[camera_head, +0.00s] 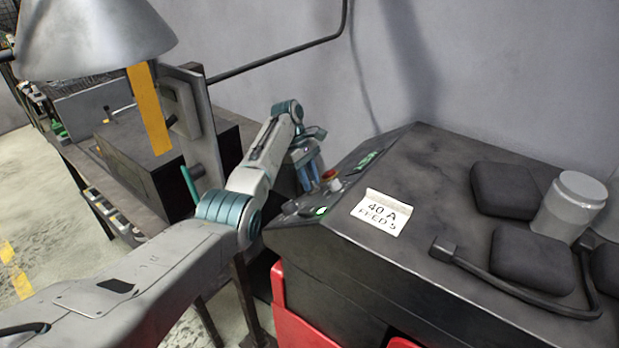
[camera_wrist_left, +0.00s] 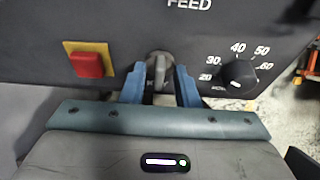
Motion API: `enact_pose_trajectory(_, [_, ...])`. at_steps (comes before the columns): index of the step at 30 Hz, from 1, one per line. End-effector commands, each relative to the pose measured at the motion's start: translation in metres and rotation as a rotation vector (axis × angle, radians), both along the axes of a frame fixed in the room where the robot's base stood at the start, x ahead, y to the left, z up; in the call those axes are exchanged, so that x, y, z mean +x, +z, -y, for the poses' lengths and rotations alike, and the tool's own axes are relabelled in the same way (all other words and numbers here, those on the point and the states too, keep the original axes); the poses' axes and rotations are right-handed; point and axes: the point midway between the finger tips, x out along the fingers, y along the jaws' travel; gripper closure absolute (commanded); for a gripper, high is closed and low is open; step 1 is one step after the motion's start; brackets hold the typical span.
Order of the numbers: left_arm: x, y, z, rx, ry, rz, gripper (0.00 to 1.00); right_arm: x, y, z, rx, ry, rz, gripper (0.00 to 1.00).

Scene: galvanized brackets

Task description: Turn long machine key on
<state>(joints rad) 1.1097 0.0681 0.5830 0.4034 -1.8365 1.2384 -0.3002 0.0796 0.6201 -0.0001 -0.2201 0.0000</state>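The grey key (camera_wrist_left: 159,70) sits in its switch on the machine's dark front panel, below the word FEED, in the left wrist view. My left gripper (camera_wrist_left: 160,80) has its two blue fingers on either side of the key, with the key between them and the fingers apart. Whether a finger touches it is hard to see. In the head view my left gripper (camera_head: 309,176) reaches the sloped panel of the dark machine (camera_head: 440,190) from the left; the key is not distinguishable there. My right gripper is not in view.
Beside the key are a red button on a yellow plate (camera_wrist_left: 88,64) and a numbered dial (camera_wrist_left: 239,73). On the machine lie a paper label (camera_head: 381,212), dark pads (camera_head: 505,190), a grey jar (camera_head: 570,206) and a black bar handle (camera_head: 510,279). A lamp shade (camera_head: 95,38) hangs upper left.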

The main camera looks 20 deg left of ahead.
Motion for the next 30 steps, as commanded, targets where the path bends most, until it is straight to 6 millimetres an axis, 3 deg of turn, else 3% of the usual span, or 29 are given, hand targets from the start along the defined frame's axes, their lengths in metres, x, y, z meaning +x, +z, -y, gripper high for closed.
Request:
enact_pose_trajectory(1, [0.0, 0.0, 0.0, 0.0, 0.0, 0.0, 0.83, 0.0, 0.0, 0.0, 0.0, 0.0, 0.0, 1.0])
enact_pose_trajectory(4, [0.0, 0.0, 0.0, 0.0, 0.0, 0.0, 1.0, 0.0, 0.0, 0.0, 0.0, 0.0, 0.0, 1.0])
enact_pose_trajectory(16, [-0.001, 0.002, 0.0, -0.009, -0.033, 0.024, 1.0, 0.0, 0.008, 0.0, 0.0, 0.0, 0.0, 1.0])
enact_pose_trajectory(30, [-0.004, 0.004, -0.002, -0.083, -0.308, 0.229, 1.0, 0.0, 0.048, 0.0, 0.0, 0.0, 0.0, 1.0])
